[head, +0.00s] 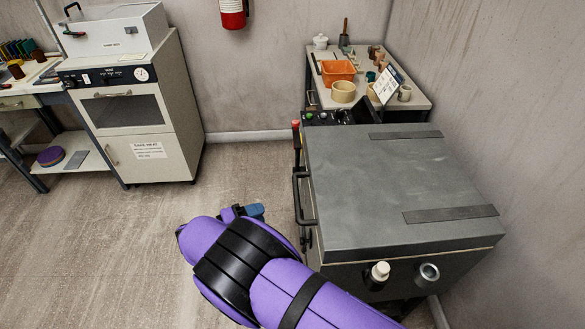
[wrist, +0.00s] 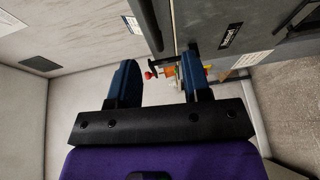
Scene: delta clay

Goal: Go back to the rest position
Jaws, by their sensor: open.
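My purple arm reaches in from the bottom of the head view, and only a bit of my gripper (head: 254,211) shows there as a blue finger. The gripper is beside the left side of the grey kiln-like chest (head: 375,195), near its handle (head: 301,200). In the wrist view my gripper (wrist: 160,85) has its two blue fingers wide apart with nothing held between them. The chest's grey side (wrist: 205,25) shows beyond the fingers, and its lid looks shut in the head view.
A white oven-like cabinet (head: 135,120) stands at the back left beside a workbench (head: 25,100). A table (head: 425,103) with an orange bin (head: 337,72) and pots stands behind the chest. A fire extinguisher (head: 232,13) hangs on the wall. The floor (head: 110,240) at left is clear.

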